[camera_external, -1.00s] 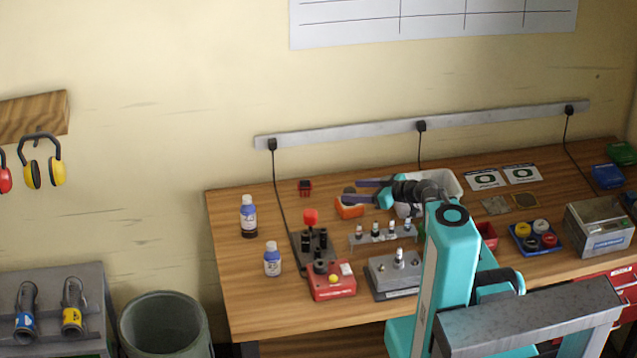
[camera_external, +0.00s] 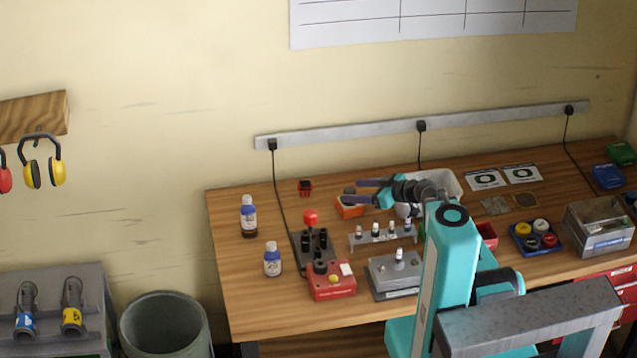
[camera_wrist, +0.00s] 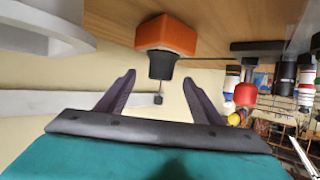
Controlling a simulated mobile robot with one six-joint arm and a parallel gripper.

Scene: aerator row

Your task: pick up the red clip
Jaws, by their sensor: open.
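A small red and black piece (camera_external: 305,187), which may be the red clip, lies on the wooden bench near its back left; it is too small to identify for certain. My gripper (camera_external: 351,190) is open and empty, its dark fingers pointing left above the bench, to the right of that piece and apart from it. In the wrist view, the two fingers of my gripper (camera_wrist: 158,79) stand apart with nothing held. An orange block (camera_external: 350,211) is close to the fingers in the picture; the wrist view shows an orange block (camera_wrist: 166,34) with a black part beyond the fingertips.
A red-knobbed lever (camera_external: 310,217) stands on the bench (camera_external: 240,303) at front left of the gripper. A grey rack with several small fittings (camera_external: 356,241), two bottles (camera_external: 249,218) and a white bin (camera_external: 448,184) are nearby. Back left is fairly clear.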

